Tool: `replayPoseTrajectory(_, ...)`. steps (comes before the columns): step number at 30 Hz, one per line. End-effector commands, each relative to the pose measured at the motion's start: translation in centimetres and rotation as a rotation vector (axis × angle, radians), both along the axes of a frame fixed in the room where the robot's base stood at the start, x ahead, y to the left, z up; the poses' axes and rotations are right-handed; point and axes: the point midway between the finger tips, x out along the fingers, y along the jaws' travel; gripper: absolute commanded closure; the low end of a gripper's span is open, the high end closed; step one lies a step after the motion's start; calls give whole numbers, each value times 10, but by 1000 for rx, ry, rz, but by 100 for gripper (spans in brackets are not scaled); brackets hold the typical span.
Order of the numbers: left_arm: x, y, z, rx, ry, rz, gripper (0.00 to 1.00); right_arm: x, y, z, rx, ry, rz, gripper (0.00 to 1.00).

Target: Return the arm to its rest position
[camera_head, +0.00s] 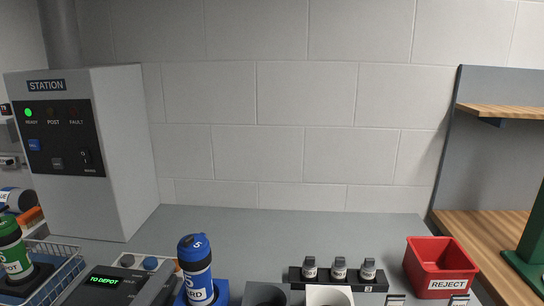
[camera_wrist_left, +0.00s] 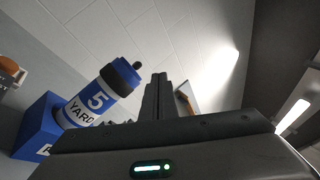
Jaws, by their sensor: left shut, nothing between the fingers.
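My left gripper (camera_wrist_left: 160,95) shows in the left wrist view, with its dark fingers together and nothing between them. A blue and white tube marked 5 YARD (camera_wrist_left: 97,97) is upright in a blue holder (camera_wrist_left: 38,130), to the left of the fingers and apart from them. In the head view the same tube (camera_head: 196,268) stands near the front edge of the picture, its blue holder (camera_head: 220,293) partly cut off. My right gripper is not seen.
A grey STATION cabinet (camera_head: 125,150) with a lit green READY lamp stands at left. A wire basket (camera_head: 60,270) holds a green canister (camera_head: 12,248). A display (camera_head: 104,281) reads TO DEPOT. A small-bottle rack (camera_head: 325,283) and red REJECT bin (camera_head: 425,262) stand right. The rear counter is clear.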

Motion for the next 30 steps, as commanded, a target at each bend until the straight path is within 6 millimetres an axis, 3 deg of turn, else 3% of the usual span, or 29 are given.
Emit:
replayPoseTrajectory(5, -1, 54, -55, -478, 284, 200, 100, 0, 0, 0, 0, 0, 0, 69)
replayPoseTrajectory(9, -21, 85, -129, -810, 535, 379, 100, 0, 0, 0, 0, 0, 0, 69)
replayPoseTrajectory(12, -48, 95, -185, -1004, 712, 506, 100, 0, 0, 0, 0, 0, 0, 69)
replayPoseTrajectory(18, -123, 84, -283, -1301, 1051, 746, 100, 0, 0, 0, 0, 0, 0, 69)
replayPoseTrajectory(21, -160, 72, -315, -1395, 1187, 842, 100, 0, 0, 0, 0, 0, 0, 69)
replayPoseTrajectory(30, -239, 35, -360, -1541, 1460, 1025, 100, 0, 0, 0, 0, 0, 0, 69)
